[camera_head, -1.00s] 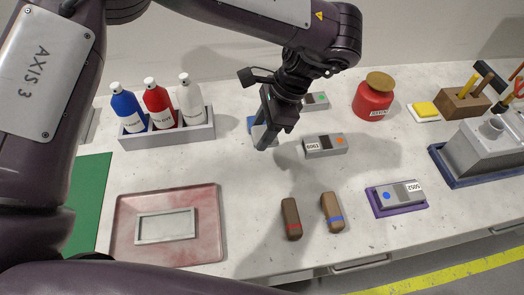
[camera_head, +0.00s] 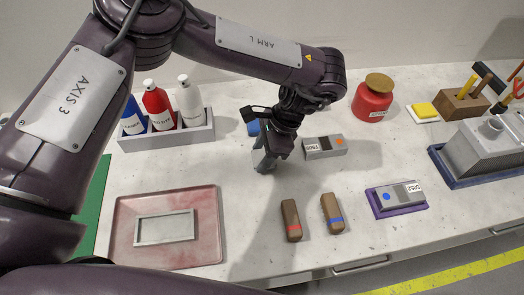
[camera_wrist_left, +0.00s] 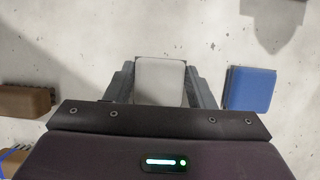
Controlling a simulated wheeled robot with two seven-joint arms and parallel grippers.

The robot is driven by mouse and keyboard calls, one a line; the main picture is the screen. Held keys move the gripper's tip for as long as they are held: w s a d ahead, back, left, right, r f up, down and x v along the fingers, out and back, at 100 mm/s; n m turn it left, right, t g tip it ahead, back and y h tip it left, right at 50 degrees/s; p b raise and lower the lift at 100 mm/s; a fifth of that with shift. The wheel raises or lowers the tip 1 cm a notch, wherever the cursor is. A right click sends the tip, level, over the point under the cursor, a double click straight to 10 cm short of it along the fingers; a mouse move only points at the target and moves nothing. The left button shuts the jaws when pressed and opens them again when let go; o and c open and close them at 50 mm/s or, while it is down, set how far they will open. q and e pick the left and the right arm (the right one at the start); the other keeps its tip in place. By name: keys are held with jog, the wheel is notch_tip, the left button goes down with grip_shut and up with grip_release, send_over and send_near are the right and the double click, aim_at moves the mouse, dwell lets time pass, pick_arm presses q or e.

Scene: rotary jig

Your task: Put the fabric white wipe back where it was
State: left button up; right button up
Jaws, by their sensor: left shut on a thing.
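The white wipe (camera_wrist_left: 160,82) is a pale, block-like piece with rounded corners between the two fingers in the left wrist view. My left gripper (camera_head: 264,163) is shut on it and points down over the middle of the worktop. In the head view the fingers largely hide the wipe. A blue block (camera_wrist_left: 250,88) lies on the worktop to the right of the fingers in the wrist view; in the head view it shows partly behind the gripper (camera_head: 253,128). I cannot tell whether the wipe touches the worktop. My right gripper is not in view.
Two brown brushes (camera_head: 291,220) lie in front of the gripper. A grey labelled box (camera_head: 325,147) sits close on its right. A bottle rack (camera_head: 165,139) stands left, a reddish tray (camera_head: 205,240) front left. Bare worktop lies between gripper and tray.

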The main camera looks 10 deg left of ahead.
pick_arm(q)
jog(key=o, duration=0.9)
jog(key=v, duration=1.2)
jog(key=shift+r, duration=0.1)
jog(key=shift+w, duration=0.1)
